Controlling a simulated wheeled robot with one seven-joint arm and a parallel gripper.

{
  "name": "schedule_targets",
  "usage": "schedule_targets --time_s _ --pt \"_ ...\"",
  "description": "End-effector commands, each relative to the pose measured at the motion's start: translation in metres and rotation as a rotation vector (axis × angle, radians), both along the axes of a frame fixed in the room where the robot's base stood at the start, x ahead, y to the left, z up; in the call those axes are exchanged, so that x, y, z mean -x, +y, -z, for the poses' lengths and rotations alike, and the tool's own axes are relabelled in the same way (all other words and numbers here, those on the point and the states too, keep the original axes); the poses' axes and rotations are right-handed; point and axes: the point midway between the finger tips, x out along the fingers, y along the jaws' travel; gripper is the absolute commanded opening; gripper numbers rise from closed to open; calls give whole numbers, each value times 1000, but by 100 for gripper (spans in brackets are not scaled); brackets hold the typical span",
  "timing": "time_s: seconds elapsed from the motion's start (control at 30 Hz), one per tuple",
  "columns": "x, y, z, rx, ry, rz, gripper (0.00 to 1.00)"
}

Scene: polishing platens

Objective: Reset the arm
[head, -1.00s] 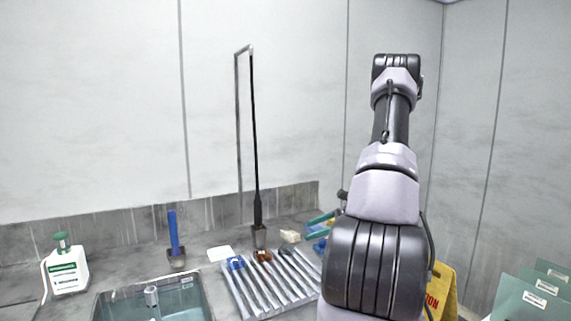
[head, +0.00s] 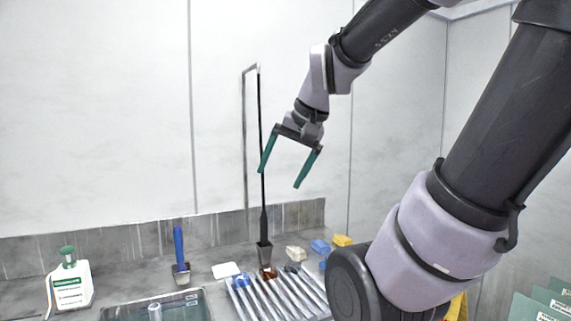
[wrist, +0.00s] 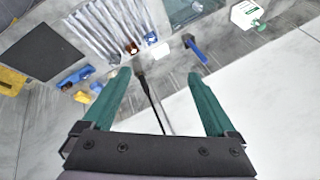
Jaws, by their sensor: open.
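My gripper (head: 283,172) has two green fingers spread wide apart with nothing between them. In the head view it hangs in the air, pointing down, well above the counter. It overlaps the tall thin black rod (head: 261,160) in the picture. In the wrist view the gripper (wrist: 163,85) also shows empty, with the counter (wrist: 170,105) beyond its fingers. My arm rises at the right of the head view and bends over toward the middle.
A ribbed metal rack (head: 285,297) and a sink (head: 190,309) lie at the front. A white bottle (head: 69,288), a blue-handled brush (head: 179,250), and blue (head: 320,246) and yellow (head: 342,240) blocks stand on the counter. Green panels (head: 535,306) are at lower right.

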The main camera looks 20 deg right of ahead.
Motion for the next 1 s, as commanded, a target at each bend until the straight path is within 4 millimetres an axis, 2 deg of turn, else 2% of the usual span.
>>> schedule_targets --time_s 0.1,0.23,1.0 --pt "16 3 -12 59 -85 -54 92" --pt "23 3 -17 85 -122 -76 92" --pt "23 3 -17 87 -125 -76 92"
